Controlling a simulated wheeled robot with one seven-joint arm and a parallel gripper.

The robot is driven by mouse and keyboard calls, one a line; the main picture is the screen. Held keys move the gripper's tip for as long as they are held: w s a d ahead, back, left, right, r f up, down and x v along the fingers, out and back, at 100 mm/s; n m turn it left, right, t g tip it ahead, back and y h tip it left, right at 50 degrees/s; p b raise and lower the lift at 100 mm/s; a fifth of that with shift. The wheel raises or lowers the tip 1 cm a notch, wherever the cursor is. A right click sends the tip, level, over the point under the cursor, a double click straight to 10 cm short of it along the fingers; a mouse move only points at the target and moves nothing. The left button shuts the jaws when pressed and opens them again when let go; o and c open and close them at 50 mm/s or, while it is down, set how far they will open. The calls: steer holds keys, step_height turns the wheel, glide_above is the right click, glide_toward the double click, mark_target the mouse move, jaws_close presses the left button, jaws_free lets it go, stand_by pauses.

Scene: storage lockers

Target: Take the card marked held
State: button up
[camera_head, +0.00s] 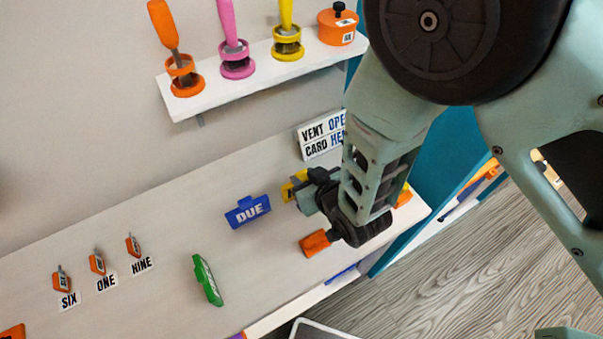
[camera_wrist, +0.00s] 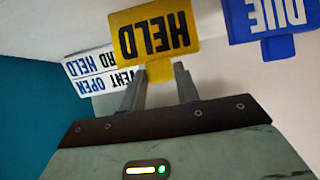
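The yellow card marked HELD (camera_wrist: 155,30) shows upside down in the wrist view, straight ahead of my gripper (camera_wrist: 161,75). Its short yellow tab points toward me and lies between or just past my two fingertips. The fingers are apart, but I cannot tell whether they press on the tab. In the head view only part of the yellow card (camera_head: 289,190) shows, as my gripper (camera_head: 300,196) and wrist cover the rest. A white sign (camera_head: 318,141) reads VENT OPEN, CARD HELD, with its right end hidden by my arm.
A blue DUE card (camera_head: 248,211) stands close to the left of the yellow one. A green object (camera_head: 207,280) and orange pieces by labels SIX, ONE and NINE (camera_head: 140,266) are farther left. An orange block (camera_head: 315,243) is near the front edge. A shelf (camera_head: 226,87) holds tools.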

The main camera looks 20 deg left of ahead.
steer(key=c, duration=0.4)
steer(key=shift+c, duration=0.2)
steer(key=shift+r, duration=0.1)
step_height(320, 180, up, 7)
steer(key=p, duration=0.4)
stand_by(0.9)
